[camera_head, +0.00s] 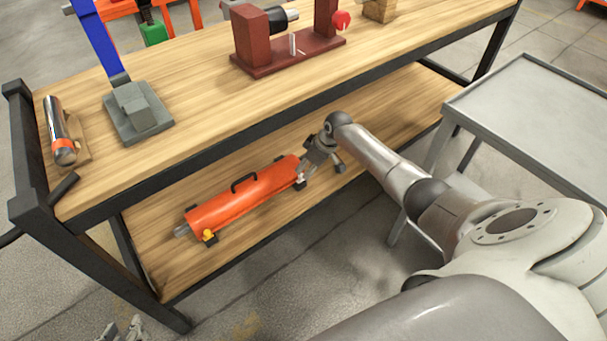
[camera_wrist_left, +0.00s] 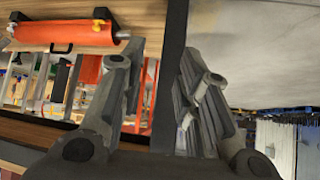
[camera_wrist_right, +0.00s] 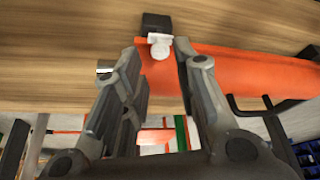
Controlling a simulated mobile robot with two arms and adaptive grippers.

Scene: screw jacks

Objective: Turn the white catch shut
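The orange cylinder (camera_head: 245,195) lies on the lower wooden shelf, with a black handle on top and a yellow catch (camera_head: 209,236) near its left end. The white catch (camera_wrist_right: 159,45) is at the cylinder's other end, beside a black block; in the head view my right gripper covers it. My right gripper (camera_wrist_right: 157,52) is open, its fingertips on either side of the white catch; contact is not clear. It shows at the cylinder's right end in the head view (camera_head: 306,174). My left gripper (camera_wrist_left: 152,58) is open and empty, away from the cylinder (camera_wrist_left: 65,35).
The upper worktop (camera_head: 205,95) overhangs the shelf and carries a dark red stand (camera_head: 290,55), a grey block with a blue lever (camera_head: 137,108) and a metal cylinder (camera_head: 58,130). A grey cart (camera_head: 535,105) stands at the right. The shelf's front strip is clear.

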